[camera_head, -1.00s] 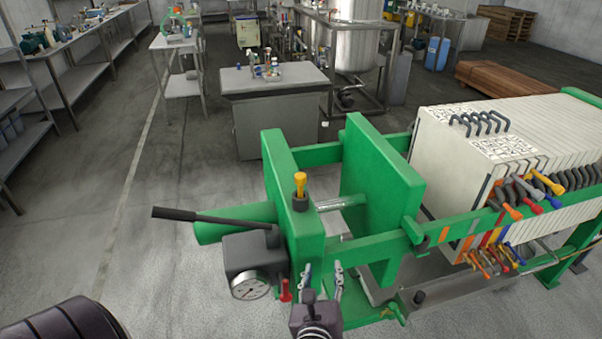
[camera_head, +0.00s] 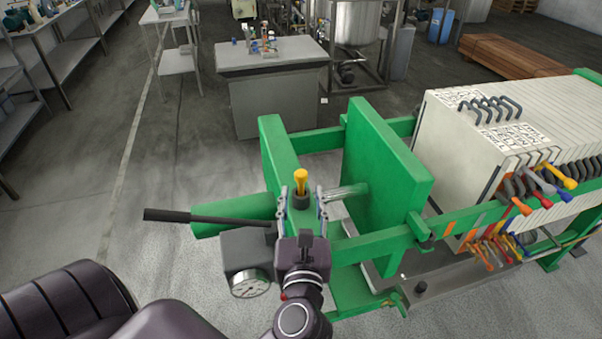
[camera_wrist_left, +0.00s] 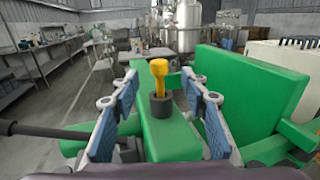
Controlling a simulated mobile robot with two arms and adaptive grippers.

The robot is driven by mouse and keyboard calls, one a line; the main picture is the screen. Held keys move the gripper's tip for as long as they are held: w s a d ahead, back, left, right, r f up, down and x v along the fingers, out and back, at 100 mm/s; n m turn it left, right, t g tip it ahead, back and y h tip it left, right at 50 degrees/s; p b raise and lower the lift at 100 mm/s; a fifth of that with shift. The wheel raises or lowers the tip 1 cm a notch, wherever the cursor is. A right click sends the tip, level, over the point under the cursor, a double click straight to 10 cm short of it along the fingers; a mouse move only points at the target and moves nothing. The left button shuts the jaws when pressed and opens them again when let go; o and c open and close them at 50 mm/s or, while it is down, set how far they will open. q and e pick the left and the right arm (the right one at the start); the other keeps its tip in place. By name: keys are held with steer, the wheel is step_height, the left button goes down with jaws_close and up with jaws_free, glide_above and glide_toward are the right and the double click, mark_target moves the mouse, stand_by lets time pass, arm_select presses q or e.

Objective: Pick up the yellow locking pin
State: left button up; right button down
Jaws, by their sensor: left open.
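The yellow locking pin (camera_head: 300,181) stands upright in a dark collar on top of the green end frame of the filter press. It also shows in the left wrist view (camera_wrist_left: 158,76), near the middle, with the dark collar (camera_wrist_left: 161,104) under it. My left gripper (camera_head: 302,197) is open, its two fingers spread to the left and right of the pin. In the left wrist view the blue-padded fingers (camera_wrist_left: 160,95) show on both sides, with clear gaps between them and the pin. The pin is not held. My right gripper is not in view.
A black lever (camera_head: 205,218) sticks out left of the green frame, above a pressure gauge (camera_head: 249,284). A green press plate (camera_head: 385,160) stands right of the pin. White filter plates (camera_head: 470,150) with coloured valve handles are further right.

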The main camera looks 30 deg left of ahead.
mark_target(301, 182)
arm_select(q)
steer(key=shift+w+a+r, duration=0.1)
steer(key=shift+w+a, duration=0.25)
steer(key=shift+w, duration=0.1)
steer(key=shift+w+a+p, duration=0.15)
steer(key=shift+w+p, duration=0.15)
steer(key=shift+w+a, duration=0.2)
steer(key=shift+w, duration=0.1)
steer(key=x, duration=0.1)
steer(key=p+x, duration=0.1)
steer(key=x, duration=0.1)
steer(key=p+x, duration=0.1)
steer(key=shift+w+a+f, duration=0.15)
steer(key=shift+a+f, duration=0.05)
steer(key=shift+f, duration=0.1)
steer(key=shift+w+a+f, duration=0.1)
steer(key=shift+w+a, duration=0.05)
jaws_close()
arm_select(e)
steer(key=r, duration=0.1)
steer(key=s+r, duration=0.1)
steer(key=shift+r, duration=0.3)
